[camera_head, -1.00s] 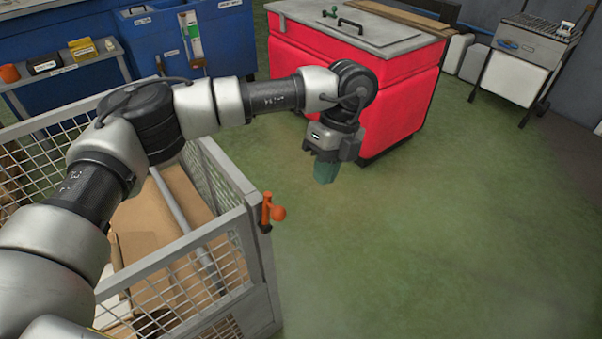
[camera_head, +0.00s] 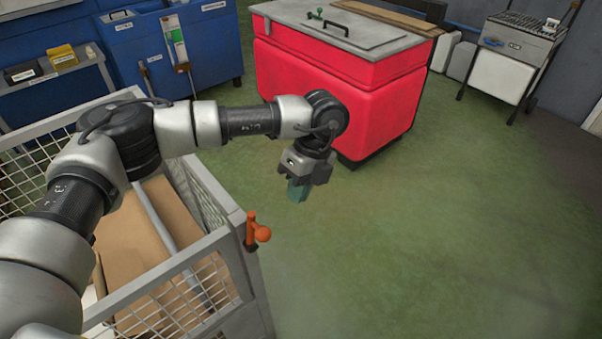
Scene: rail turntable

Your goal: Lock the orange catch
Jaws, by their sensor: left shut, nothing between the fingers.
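The orange catch (camera_head: 257,233) sits on the near right corner post of the grey mesh cage (camera_head: 236,222). Its upright part stands on the post and its rounded knob points to the right. My left gripper (camera_head: 298,192) hangs fingers-down over the green floor, beyond the catch and a little to its right. It is shut and empty, apart from the catch. My left arm reaches in from the left across the cage. My right gripper is out of view.
The cage holds brown cardboard (camera_head: 160,225) and a grey bar. A red bin (camera_head: 335,95) with a grey lid stands behind my left gripper. Blue cabinets (camera_head: 190,50) stand at the back left, a grill-like cart (camera_head: 515,50) at the back right. The green floor to the right is clear.

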